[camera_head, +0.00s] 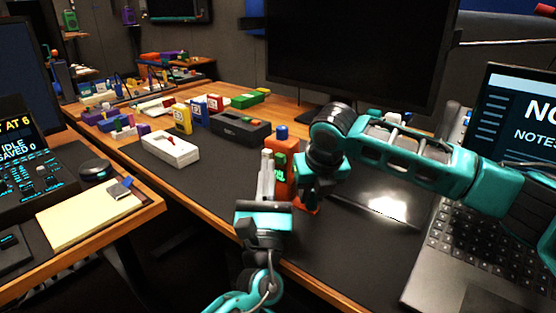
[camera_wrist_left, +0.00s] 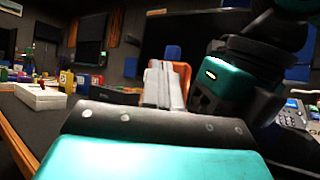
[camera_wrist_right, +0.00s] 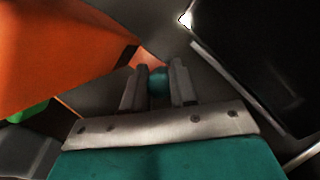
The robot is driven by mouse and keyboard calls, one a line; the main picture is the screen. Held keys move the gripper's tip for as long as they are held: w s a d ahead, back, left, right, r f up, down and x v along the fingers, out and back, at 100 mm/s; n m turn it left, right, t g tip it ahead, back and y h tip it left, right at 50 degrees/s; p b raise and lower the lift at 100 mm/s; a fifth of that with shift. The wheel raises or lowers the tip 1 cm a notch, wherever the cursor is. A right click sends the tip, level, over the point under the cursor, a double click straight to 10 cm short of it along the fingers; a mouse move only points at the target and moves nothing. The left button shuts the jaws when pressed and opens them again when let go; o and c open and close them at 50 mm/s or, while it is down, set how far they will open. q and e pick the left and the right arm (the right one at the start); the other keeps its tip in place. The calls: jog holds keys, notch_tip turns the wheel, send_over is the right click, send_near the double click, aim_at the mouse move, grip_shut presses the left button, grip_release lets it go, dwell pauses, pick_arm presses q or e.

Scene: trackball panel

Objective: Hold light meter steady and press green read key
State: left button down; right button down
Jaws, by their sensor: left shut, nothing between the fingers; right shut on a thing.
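The light meter (camera_head: 291,168) is an orange upright device with a blue dome (camera_head: 282,132) on top and green markings on its front. It stands on the dark desk mat. My right gripper (camera_wrist_right: 158,72) is shut on the meter, low on its right side in the head view; the exact contact is partly hidden. A green part (camera_wrist_right: 28,112) shows at the left of the right wrist view. My left gripper (camera_head: 267,156) is shut and empty, fingers pointing up in front of the meter's left side. Whether its tips touch the meter or the green key cannot be told.
A yellow box (camera_head: 182,118) stands behind. A laptop (camera_head: 450,250) is at right and a monitor (camera_head: 350,50) behind. Bare mat lies left of the meter.

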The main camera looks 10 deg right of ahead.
pick_arm(q)
jog(key=shift+w, duration=0.1)
dwell(0.3)
jog(key=shift+w+d, duration=0.25)
jog(key=shift+d, duration=0.05)
jog(key=shift+w+d, duration=0.3)
jog(key=shift+w, duration=0.05)
dwell(0.8)
jog(key=shift+s+a, duration=0.6)
jog(key=shift+s, duration=0.05)
dwell(0.3)
jog(key=s+a, duration=0.1)
jog(key=s, duration=0.1)
jog(key=s+a, duration=0.1)
jog(key=a, duration=0.1)
jog(key=shift+s+a, duration=0.2)
jog(key=shift+s, duration=0.2)
dwell(0.6)
